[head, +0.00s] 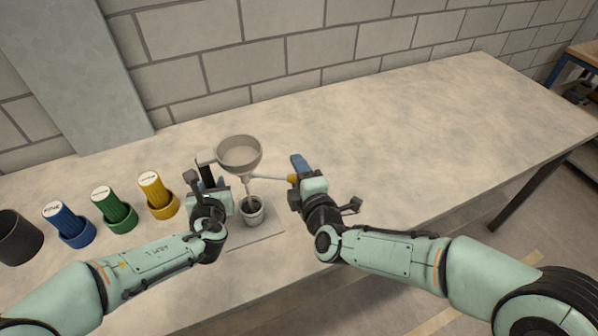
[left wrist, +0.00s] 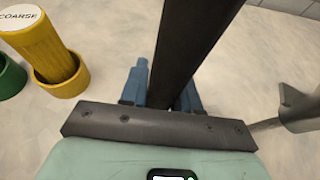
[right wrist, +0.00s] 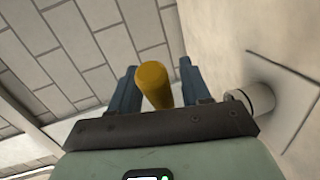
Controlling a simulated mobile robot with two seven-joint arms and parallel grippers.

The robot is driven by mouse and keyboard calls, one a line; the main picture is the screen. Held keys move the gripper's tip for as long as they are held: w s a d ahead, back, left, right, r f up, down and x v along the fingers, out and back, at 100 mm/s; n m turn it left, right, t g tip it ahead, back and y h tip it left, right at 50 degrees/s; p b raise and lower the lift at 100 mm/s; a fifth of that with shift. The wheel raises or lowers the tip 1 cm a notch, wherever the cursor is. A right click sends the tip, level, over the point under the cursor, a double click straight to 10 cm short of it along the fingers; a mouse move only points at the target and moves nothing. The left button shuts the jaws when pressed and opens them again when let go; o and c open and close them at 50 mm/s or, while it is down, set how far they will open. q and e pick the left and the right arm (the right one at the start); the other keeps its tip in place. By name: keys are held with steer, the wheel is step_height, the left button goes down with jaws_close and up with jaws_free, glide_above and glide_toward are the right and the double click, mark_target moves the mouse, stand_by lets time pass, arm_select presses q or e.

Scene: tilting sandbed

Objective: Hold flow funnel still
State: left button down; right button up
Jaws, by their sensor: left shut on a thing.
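The flow funnel (head: 240,155) is a grey bowl with a thin stem, upright above a small pale cup (head: 252,212). My left gripper (head: 207,180) is shut on the dark upright post (left wrist: 190,45) of the funnel's stand, which passes between its blue fingers in the left wrist view. A thin pale rod runs right from the funnel's stem to a yellow-orange knob (right wrist: 153,85). My right gripper (right wrist: 158,90) is open around that knob, with a finger on either side. The cup (right wrist: 255,97) also shows in the right wrist view.
A blue (head: 68,225), a green (head: 114,210) and a yellow (head: 158,195) container stand in matching holders on the left. A black cup (head: 18,238) is at the far left. The table (head: 420,130) is clear on the right; a brick wall stands behind.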

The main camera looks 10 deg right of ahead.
arm_select(q)
steer(key=shift+a, duration=0.1)
arm_select(e)
steer(key=shift+d, duration=0.1)
arm_select(q)
steer(key=shift+a, duration=0.1)
arm_select(e)
steer(key=v, duration=1.2)
arm_select(q)
steer(key=c, duration=0.7)
jaws_free()
steer(key=shift+c, duration=0.2)
